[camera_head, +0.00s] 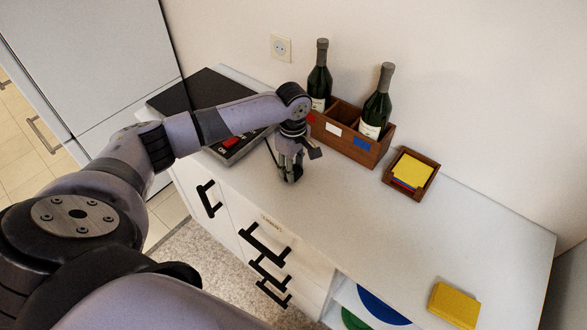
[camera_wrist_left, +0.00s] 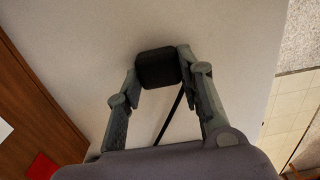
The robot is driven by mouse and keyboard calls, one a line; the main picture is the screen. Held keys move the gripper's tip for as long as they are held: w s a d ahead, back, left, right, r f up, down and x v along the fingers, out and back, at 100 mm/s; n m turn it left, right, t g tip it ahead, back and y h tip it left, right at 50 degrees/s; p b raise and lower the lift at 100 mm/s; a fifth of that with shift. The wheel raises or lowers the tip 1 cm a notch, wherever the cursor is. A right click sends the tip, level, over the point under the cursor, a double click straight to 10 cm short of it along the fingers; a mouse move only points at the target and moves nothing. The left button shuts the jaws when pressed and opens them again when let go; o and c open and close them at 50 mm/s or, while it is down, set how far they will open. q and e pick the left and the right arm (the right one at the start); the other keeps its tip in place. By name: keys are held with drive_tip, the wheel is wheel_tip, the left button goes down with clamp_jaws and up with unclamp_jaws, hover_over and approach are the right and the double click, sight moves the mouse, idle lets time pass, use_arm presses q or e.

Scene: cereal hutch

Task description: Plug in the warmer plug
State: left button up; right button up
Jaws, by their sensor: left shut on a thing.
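My left gripper (camera_head: 289,175) points down over the white counter, in front of the wooden bottle box. In the left wrist view its two fingers are shut on a black plug (camera_wrist_left: 158,68), held between the fingertips. A thin black cable (camera_wrist_left: 170,116) runs from the plug back between the fingers. I cannot tell whether the plug touches the counter. The black warmer (camera_head: 197,90) lies at the counter's left end, partly hidden by my arm, with a red switch (camera_head: 232,141) at its front. The wall socket (camera_head: 281,47) is behind the counter and looks empty. My right gripper is not in view.
The wooden box (camera_head: 366,152) with two dark bottles (camera_head: 377,103) stands against the wall, right of my gripper. A small tray (camera_head: 427,188) of coloured cards and a yellow block (camera_head: 454,305) lie further right. The counter (camera_head: 330,210) is clear between them.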

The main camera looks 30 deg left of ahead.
use_arm(q)
wheel_tip(320, 180, up, 20)
drive_tip(key=shift+b, duration=0.3)
idle(0.3)
